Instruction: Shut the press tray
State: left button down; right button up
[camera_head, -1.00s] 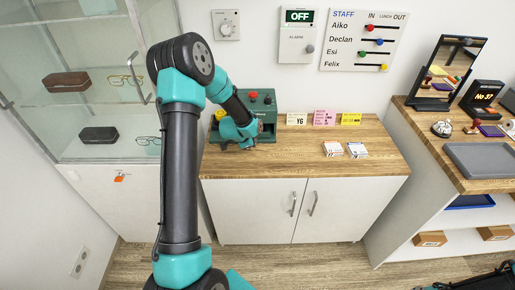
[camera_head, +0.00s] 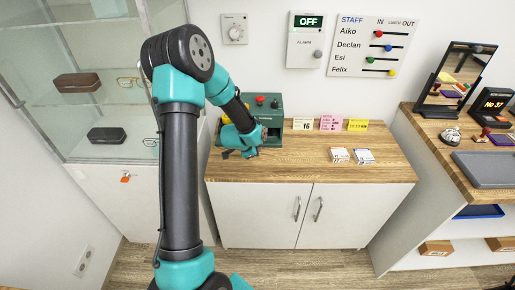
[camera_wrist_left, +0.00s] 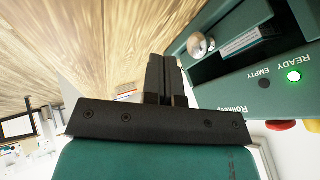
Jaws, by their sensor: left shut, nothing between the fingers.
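In the left wrist view the press (camera_wrist_left: 225,97) has a lit green READY lamp and a dark EMPTY lamp. A silver knob (camera_wrist_left: 200,45) and a teal-and-white edged piece (camera_wrist_left: 250,40) show at its dark opening; how far the tray stands out is unclear. My left fingers (camera_wrist_left: 166,72) are shut and empty, left of the knob.
A glass cabinet (camera_head: 105,90) stands left. A side counter at right holds a grey tray (camera_head: 485,170).

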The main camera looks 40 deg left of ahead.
pick_arm(q)
jog(key=v, duration=0.7)
jog(key=shift+r, duration=0.2)
jog(key=shift+s+d, duration=0.1)
jog(key=shift+s, duration=0.05)
jog(key=s+d+f+n+g+h, duration=0.25)
jog(key=d+f+n, duration=0.25)
jog(key=d+f, duration=0.8)
jog(key=s+d+f+n+g, duration=0.2)
jog(key=s+d+f, duration=0.2)
jog(key=d, duration=0.3)
jog(key=s+d+f+n+g+h, duration=0.1)
jog(key=s+d+f+n+g, duration=0.1)
jog(key=s+d+f, duration=0.3)
jog(key=shift+s+d+n, duration=0.8)
jog(key=shift+s+d, duration=0.15)
jog(key=shift+s, duration=0.2)
